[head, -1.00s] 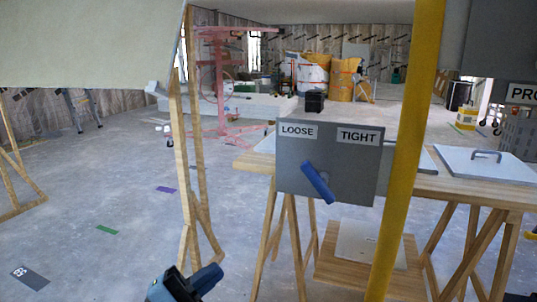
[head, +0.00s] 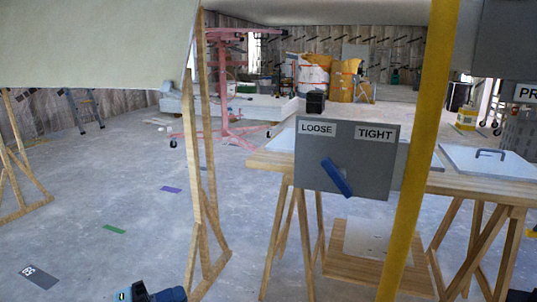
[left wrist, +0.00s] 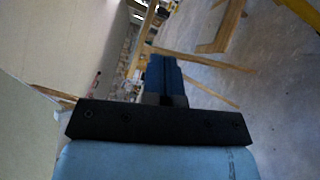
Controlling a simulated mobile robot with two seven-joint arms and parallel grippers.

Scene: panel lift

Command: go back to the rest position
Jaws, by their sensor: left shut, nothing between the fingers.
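My left gripper (head: 172,294) is at the bottom edge of the head view, mostly cut off. In the left wrist view its blue fingers (left wrist: 163,76) are together, with nothing held between them. It is over the open floor, apart from the timber stand and the workbench.
A large pale panel (head: 90,45) hangs at upper left, near a timber stand (head: 193,150). A grey LOOSE/TIGHT box (head: 375,165) with a blue lever (head: 336,178) stands before the workbench (head: 265,158). A yellow post (head: 420,150) crosses the right. Floor (head: 100,190) at left is largely clear.

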